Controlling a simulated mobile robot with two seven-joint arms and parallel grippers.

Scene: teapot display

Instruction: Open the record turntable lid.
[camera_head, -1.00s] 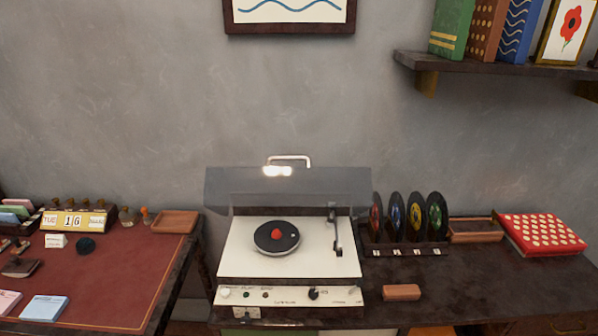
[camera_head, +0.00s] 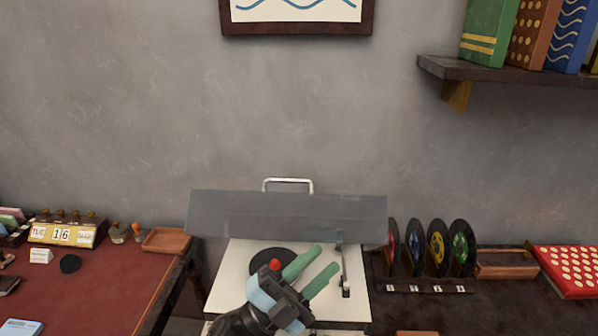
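The record turntable (camera_head: 224,282) stands on the dark table, cream-topped, with a black platter (camera_head: 258,259) and a red centre knob. Its smoky transparent lid (camera_head: 285,213) is raised at the back, standing up against the grey wall, with a pale metal handle (camera_head: 288,182) along its top edge. The tonearm (camera_head: 344,270) lies at the right of the deck. My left gripper (camera_head: 320,264) is in front of and over the deck, its two green fingers apart with nothing between them, clear of the lid. It hides part of the platter and the front panel. My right gripper is not in view.
A rack of upright coloured records (camera_head: 437,250) stands close to the right of the turntable. A wooden tray (camera_head: 507,265) and a red dotted box (camera_head: 575,268) lie further right. A red-topped desk (camera_head: 100,290) with a calendar (camera_head: 62,232) is at left. A shelf (camera_head: 500,72) juts out above right.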

